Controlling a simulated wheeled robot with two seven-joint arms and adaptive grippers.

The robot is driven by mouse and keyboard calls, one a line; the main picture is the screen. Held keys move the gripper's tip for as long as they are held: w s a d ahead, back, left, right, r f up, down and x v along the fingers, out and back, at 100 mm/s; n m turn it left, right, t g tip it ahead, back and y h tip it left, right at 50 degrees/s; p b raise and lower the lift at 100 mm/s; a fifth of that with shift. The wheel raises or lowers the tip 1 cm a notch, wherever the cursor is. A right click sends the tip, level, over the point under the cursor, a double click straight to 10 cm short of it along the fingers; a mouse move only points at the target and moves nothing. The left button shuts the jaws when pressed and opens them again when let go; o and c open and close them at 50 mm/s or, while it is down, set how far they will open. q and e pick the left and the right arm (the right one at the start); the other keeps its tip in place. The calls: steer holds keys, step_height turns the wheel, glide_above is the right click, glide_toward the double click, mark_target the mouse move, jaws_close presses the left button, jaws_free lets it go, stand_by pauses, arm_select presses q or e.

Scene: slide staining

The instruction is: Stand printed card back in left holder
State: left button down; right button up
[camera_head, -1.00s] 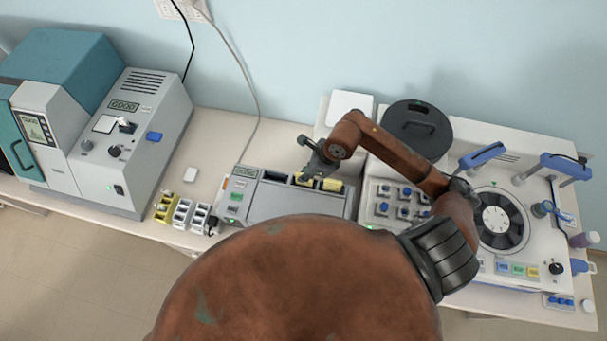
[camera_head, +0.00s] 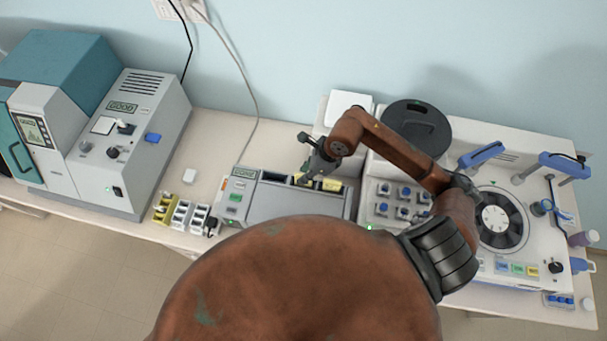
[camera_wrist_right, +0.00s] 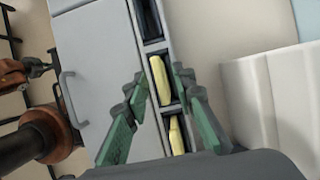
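My right gripper (camera_wrist_right: 160,80) points down at the slotted top of the grey machine (camera_head: 270,203). Its two green fingers are apart, on either side of a yellow piece (camera_wrist_right: 160,85) in a slot; I cannot tell whether they touch it. A second yellow piece (camera_wrist_right: 176,135) sits in the neighbouring slot, and it also shows in the head view (camera_head: 332,185). The slot at the other end (camera_wrist_right: 149,18) looks dark. No print is readable, so I cannot pick out the printed card or the left holder for certain. My left gripper's fingers are not clearly seen.
Small yellow (camera_head: 165,208), white (camera_head: 182,213) and grey (camera_head: 199,217) racks stand left of the machine. A large grey-teal device (camera_head: 130,140) is at left. A white station with a black lid (camera_head: 415,128) and round carousel (camera_head: 498,218) is at right.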

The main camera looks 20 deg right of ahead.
steer(key=b+v, duration=0.2)
steer(key=v, duration=0.8)
steer(key=shift+r, duration=0.3)
steer(key=shift+s+d+f, duration=0.1)
steer(key=shift+s, duration=0.05)
